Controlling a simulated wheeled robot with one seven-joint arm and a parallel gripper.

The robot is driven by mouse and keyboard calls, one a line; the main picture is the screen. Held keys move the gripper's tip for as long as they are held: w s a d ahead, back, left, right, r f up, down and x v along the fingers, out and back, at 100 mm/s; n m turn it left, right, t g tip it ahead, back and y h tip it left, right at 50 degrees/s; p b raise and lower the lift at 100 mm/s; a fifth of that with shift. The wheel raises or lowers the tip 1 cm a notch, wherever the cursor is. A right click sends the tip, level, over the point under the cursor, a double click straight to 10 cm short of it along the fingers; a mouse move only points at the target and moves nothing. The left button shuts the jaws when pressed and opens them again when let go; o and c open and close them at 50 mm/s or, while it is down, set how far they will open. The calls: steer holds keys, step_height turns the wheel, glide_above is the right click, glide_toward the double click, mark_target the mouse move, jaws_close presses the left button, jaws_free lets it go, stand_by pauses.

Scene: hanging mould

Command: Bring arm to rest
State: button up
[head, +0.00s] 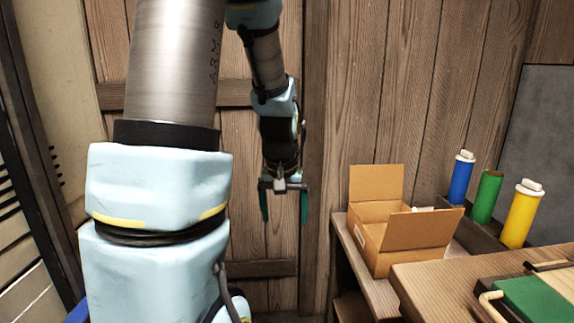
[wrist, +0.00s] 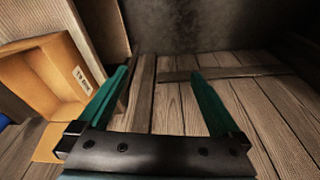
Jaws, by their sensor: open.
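My gripper (head: 284,206) hangs in front of the wooden plank wall in the head view, left of the bench with the cardboard box. Its two green fingers point down and stand wide apart with nothing between them. In the wrist view my gripper (wrist: 160,85) also shows open and empty, with wooden boards beyond the fingers. My arm is bent, and its large near links fill the left half of the head view.
An open cardboard box (head: 372,243) stands on a wooden bench at right. Blue (head: 461,180), green (head: 487,197) and yellow (head: 522,215) cylinders stand behind it. A green-topped item (head: 540,300) lies on the nearer table. The space around my gripper looks clear.

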steer(key=s+a, duration=0.6)
steer(key=s, duration=0.3)
step_height(320, 180, up, 13)
steer(key=p, duration=1.3)
steer(key=shift+w+g, duration=0.15)
steer(key=shift+g, duration=0.15)
